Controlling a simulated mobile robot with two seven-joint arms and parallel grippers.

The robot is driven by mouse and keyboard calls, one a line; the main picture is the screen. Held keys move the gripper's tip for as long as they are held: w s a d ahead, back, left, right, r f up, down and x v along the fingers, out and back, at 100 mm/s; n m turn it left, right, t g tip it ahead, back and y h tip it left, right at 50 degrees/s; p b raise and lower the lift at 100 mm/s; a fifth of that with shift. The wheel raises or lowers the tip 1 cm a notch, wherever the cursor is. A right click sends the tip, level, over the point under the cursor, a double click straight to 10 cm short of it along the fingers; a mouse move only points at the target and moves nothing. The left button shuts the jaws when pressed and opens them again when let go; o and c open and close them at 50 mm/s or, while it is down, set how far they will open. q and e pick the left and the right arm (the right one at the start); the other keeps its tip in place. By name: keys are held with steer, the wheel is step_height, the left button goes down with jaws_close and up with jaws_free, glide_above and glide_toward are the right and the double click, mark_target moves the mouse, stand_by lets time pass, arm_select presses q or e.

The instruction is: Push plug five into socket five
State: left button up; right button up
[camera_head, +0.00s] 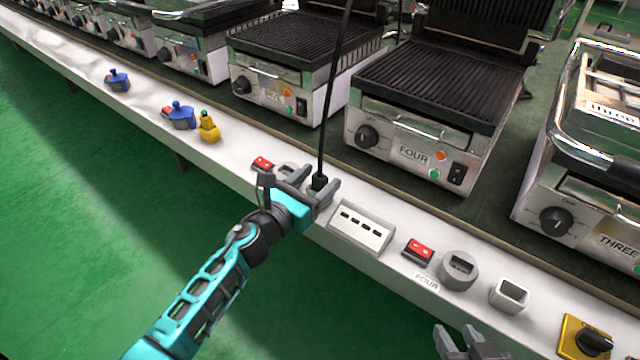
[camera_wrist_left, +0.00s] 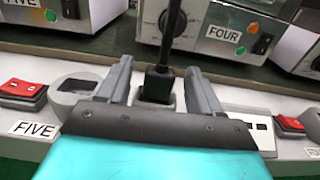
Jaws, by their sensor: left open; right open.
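The black plug (camera_head: 319,182) stands upright with its black cable (camera_head: 335,90) rising from it. In the left wrist view the plug (camera_wrist_left: 158,84) sits at a pale square holder, mostly hidden, to the right of round grey socket five (camera_wrist_left: 76,88). Its FIVE label (camera_wrist_left: 34,130) is visible there. In the head view socket five (camera_head: 287,169) is partly hidden by my gripper. My left gripper (camera_head: 317,180) is open, with its fingers on either side of the plug. My right gripper (camera_head: 468,342) is open and empty at the bottom edge.
A red switch (camera_head: 263,163) lies left of socket five. A slotted white panel (camera_head: 361,229) lies right of my left gripper. Beyond it are switch four (camera_head: 418,250), round socket four (camera_head: 459,267) and an empty square holder (camera_head: 510,294). Grills (camera_head: 415,146) stand behind the ledge.

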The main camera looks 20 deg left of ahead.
arm_select(q)
steer(key=shift+w+d, duration=0.25)
steer(key=shift+w, duration=0.45)
steer(key=shift+c, duration=0.3)
steer(key=shift+c, duration=0.8)
steer(key=c, duration=0.8)
steer(key=shift+c, duration=0.2)
